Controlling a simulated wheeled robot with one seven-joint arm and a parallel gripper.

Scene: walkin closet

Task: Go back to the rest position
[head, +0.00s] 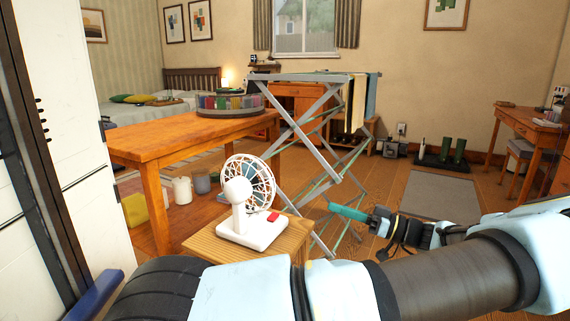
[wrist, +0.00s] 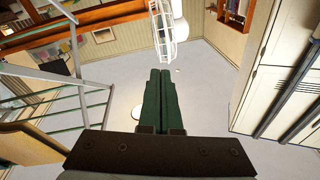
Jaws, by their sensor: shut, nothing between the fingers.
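My gripper (head: 348,212) shows in the head view right of the small wooden table, with its green fingers pointing left. In the wrist view my gripper (wrist: 159,75) has its two green fingers together, with nothing between them. A white desk fan (head: 247,200) with a red button stands upright on the small wooden table (head: 200,243). The gripper is right of the fan and apart from it. In the wrist view a white caged shape, which looks like the fan (wrist: 164,22), shows beyond the fingertips.
A grey folding drying rack (head: 330,170) with hanging cloths stands just behind my gripper. A long wooden table (head: 165,145) with a round container (head: 229,105) is at left. Dark green boots (head: 452,151) stand at the back right. A grey rug (head: 440,198) lies on open floor.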

